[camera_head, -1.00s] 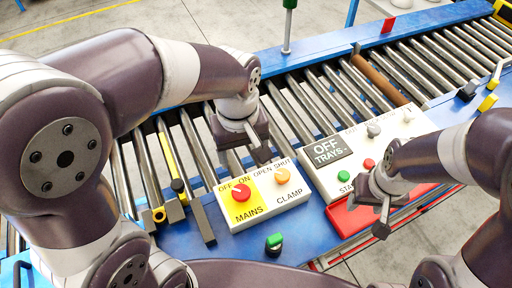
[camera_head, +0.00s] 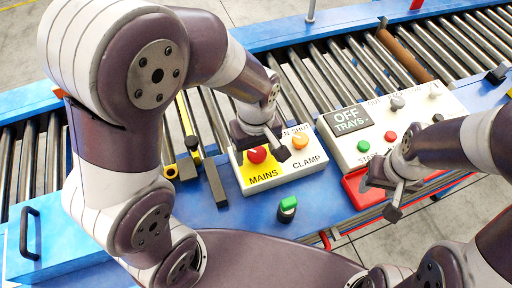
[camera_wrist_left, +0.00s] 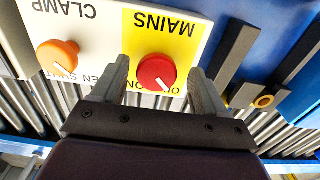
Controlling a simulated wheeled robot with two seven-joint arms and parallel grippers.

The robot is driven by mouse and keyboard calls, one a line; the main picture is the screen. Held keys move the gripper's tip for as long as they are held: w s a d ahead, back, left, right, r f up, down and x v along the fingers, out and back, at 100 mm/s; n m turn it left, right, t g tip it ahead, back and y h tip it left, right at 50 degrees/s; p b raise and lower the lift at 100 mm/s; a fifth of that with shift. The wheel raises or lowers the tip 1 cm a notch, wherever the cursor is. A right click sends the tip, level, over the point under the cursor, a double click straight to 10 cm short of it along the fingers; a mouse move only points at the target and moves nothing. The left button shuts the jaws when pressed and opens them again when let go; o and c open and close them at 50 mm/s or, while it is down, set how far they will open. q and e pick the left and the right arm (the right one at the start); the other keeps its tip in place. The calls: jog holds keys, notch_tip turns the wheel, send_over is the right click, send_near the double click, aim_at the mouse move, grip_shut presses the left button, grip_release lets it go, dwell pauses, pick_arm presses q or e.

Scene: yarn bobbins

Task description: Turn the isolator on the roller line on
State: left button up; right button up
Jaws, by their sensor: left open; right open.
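The MAINS isolator is a red rotary knob (camera_head: 257,155) on a yellow plate (camera_head: 264,174). In the left wrist view the knob (camera_wrist_left: 156,73) sits between the fingers of my open left gripper (camera_wrist_left: 160,78); I cannot tell whether they touch it. Its white pointer slants lower right there, toward the OFF side; the ON/OFF lettering is partly hidden by the gripper. In the head view my left gripper (camera_head: 262,156) is over the knob from behind. My right gripper (camera_head: 390,197) is open and empty near the red tray-like part in front of the TRAYS panel.
An orange CLAMP knob (camera_head: 299,140) is close beside the isolator on the same white box. The TRAYS panel (camera_head: 378,152) has an OFF display and several buttons. A green-topped button (camera_head: 288,205) stands in front. Rollers run behind, with a brown roller (camera_head: 404,48) among them.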

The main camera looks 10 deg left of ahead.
pick_arm(q)
jog(key=shift+w, duration=0.15)
pick_arm(e)
jog(key=shift+w, duration=0.15)
pick_arm(q)
jog(key=shift+w+f, duration=0.1)
jog(key=shift+w, duration=0.05)
jog(key=shift+c, duration=1)
pick_arm(e)
jog(key=shift+w+f, duration=0.1)
jog(key=shift+w, duration=0.05)
pick_arm(q)
jog(key=c, duration=0.9)
jog(key=shift+o, duration=0.2)
